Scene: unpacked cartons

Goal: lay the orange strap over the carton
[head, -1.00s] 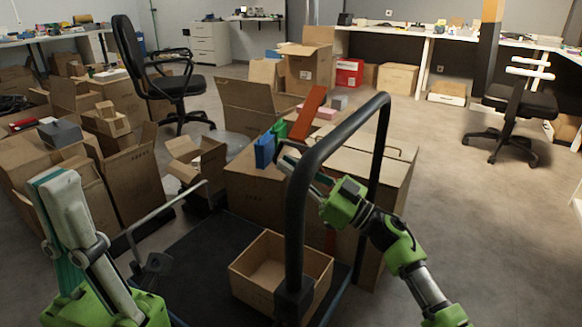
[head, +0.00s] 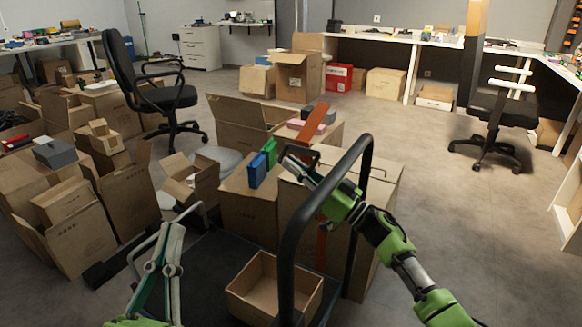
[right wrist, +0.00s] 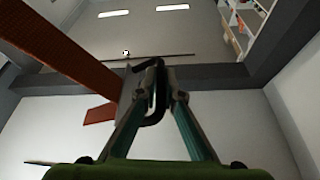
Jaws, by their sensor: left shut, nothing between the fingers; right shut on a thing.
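The orange strap (head: 315,122) slants upward above the cartons, with its upper end free in the air. A lower orange length (head: 322,245) hangs down the side of the tall carton (head: 349,230). My right gripper (head: 290,163) is shut on the strap above the carton's top. In the right wrist view the strap (right wrist: 62,42) passes left of the closed fingers (right wrist: 157,72); the exact grip is hard to see. My left gripper (head: 172,232) is shut and empty, low at the left of the cart, apart from the strap.
The cart's dark handle (head: 300,210) arches in front of the tall carton and my right arm. An open empty carton (head: 272,295) stands on the cart. Blue (head: 257,171) and green (head: 270,152) items stand beside the strap.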

